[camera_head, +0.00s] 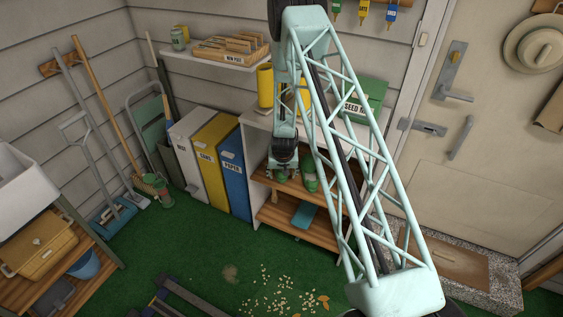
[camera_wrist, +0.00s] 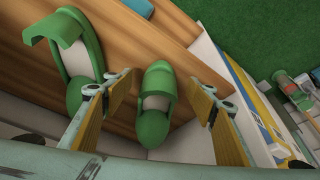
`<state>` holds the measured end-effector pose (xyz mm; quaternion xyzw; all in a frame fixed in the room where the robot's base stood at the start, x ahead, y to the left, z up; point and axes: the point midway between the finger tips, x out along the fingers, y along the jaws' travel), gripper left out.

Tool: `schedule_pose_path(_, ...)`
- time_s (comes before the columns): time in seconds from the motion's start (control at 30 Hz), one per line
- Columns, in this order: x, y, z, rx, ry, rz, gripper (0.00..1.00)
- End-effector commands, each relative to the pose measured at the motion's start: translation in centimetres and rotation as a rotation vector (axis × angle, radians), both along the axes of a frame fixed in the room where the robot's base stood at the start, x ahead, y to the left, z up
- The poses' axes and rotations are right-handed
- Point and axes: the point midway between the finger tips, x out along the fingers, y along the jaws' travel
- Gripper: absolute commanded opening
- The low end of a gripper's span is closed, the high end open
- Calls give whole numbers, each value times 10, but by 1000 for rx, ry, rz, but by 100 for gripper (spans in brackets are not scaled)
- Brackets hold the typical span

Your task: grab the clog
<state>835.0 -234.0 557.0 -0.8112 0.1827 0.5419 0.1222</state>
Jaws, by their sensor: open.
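Two green clogs stand on a wooden shelf board (camera_wrist: 125,55) in the wrist view. One clog (camera_wrist: 155,105) shows between the two fingers of my open gripper (camera_wrist: 163,92), with a gap to each finger in the picture. The other clog (camera_wrist: 82,60) is to the left, outside the left finger, which hides part of it. In the head view my gripper (camera_head: 284,165) is low at the shelf unit, and green footwear (camera_head: 310,178) shows beside it, partly hidden by my arm.
The shelf unit's white side panel (camera_head: 250,165) stands close to my gripper. White, yellow (camera_head: 213,150) and blue (camera_head: 233,175) bins stand to its left. A blue item (camera_head: 303,215) lies on the lower board. Open green floor (camera_head: 190,240) lies in front.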

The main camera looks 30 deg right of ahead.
Motion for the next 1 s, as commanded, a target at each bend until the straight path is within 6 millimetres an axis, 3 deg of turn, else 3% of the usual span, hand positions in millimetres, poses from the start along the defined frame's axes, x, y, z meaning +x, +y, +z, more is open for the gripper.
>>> schedule_pose_path(0.1,0,0,0,0,0,0,50)
schedule_pose_path(0.4,0,0,0,0,0,0,24)
schedule_pose_path(1.0,-6,7,5,0,2,2,23)
